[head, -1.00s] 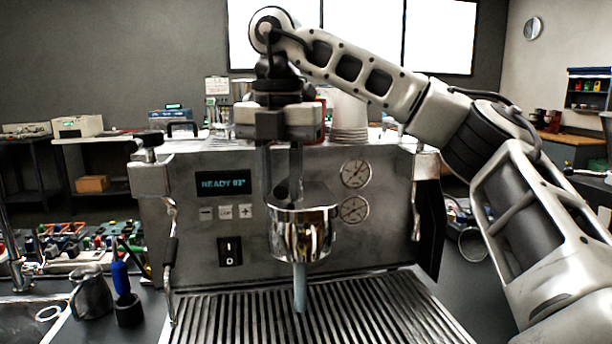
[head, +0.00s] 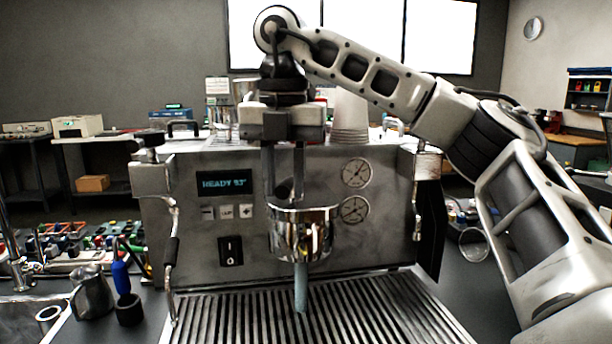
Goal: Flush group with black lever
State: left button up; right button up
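The espresso machine (head: 360,240) stands in the middle of the head view, its display (head: 223,183) lit with READY. The chrome group (head: 303,232) sticks out from its front, and a pale bluish stream (head: 301,287) hangs below it towards the drip tray (head: 320,315). My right gripper (head: 284,196) points down just above the group, its two fingers apart. A dark part shows low between the fingers. I cannot tell whether it is the black lever, or whether the fingers touch it. My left gripper is not in view.
A steam wand with a black grip (head: 172,250) hangs at the machine's left. A steel pitcher (head: 92,292) and a blue-handled tool in a dark cup (head: 128,308) stand left of the drip tray. Paper cups (head: 350,118) are stacked on top of the machine.

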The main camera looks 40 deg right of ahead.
aim_at(323, 202)
jog(key=s+d+n, duration=0.2)
jog(key=n, duration=0.1)
jog(key=shift+n, duration=0.3)
jog(key=d+n, duration=0.1)
jog(key=n, duration=0.1)
jog(key=s+d+n, duration=0.1)
jog(key=d+n, duration=0.1)
jog(key=o, duration=0.4)
jog(key=shift+a, duration=0.1)
jog(key=shift+r, duration=0.1)
notch_tip(323, 202, up, 7)
dwell(0.5)
dwell(1.1)
